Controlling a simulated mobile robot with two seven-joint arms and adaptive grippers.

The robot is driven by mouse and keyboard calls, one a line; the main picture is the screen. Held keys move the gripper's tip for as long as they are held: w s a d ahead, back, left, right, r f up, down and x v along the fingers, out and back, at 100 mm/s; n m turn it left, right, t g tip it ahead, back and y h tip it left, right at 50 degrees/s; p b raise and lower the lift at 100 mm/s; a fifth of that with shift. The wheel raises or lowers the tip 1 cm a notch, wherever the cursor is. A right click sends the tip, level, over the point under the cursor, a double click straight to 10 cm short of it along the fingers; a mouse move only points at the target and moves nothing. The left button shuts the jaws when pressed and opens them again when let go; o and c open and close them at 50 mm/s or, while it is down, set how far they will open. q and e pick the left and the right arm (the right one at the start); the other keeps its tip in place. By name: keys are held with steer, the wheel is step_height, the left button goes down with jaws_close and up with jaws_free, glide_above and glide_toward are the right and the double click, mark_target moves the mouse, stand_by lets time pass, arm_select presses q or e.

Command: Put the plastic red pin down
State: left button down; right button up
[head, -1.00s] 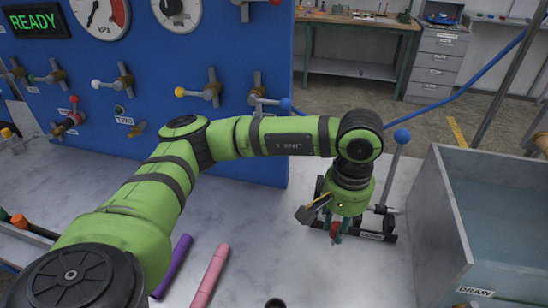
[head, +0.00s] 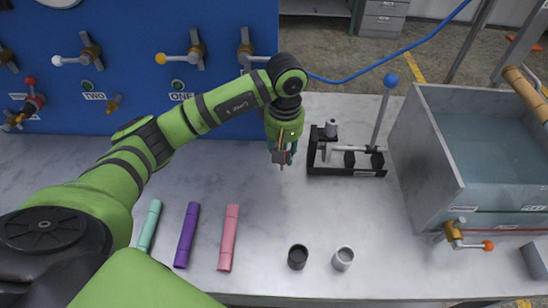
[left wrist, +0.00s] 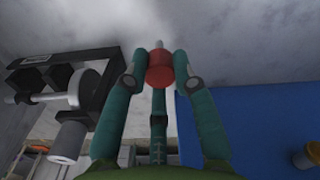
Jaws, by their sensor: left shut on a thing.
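My left gripper (head: 282,156) hangs over the grey bench, left of the black lever stand (head: 346,168). In the left wrist view its green fingers (left wrist: 160,82) are closed around a plastic red pin (left wrist: 160,62) with a short grey tip pointing at the bench. In the head view the pin is mostly hidden by the fingers. I cannot tell whether its tip touches the bench. The stand also shows left of the fingers in the left wrist view (left wrist: 60,88). My right gripper is not in view.
Teal (head: 149,226), purple (head: 187,235) and pink (head: 228,238) sticks lie in front. A black cup (head: 298,257) and a grey cup (head: 343,259) stand near the bench edge. A water tank (head: 436,150) is right; a blue valve panel (head: 140,45) stands behind. Bench between gripper and cups is clear.

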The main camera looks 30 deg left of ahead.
arm_select(q)
steer(key=shift+s+a+f, duration=0.15)
steer(key=shift+a+f, duration=0.15)
steer(key=shift+a, duration=0.4)
steer(key=f, duration=0.1)
steer(key=f+p, duration=0.1)
steer(key=f, duration=0.1)
steer(key=f+p, duration=0.1)
steer(key=shift+a+f, duration=0.3)
steer(key=shift+f+b, duration=0.2)
steer(key=shift+b, duration=0.1)
steer(key=c, duration=1)
jaws_free()
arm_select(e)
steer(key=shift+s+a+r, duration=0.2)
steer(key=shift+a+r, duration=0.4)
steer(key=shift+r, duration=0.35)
arm_select(q)
steer(key=shift+r, duration=0.1)
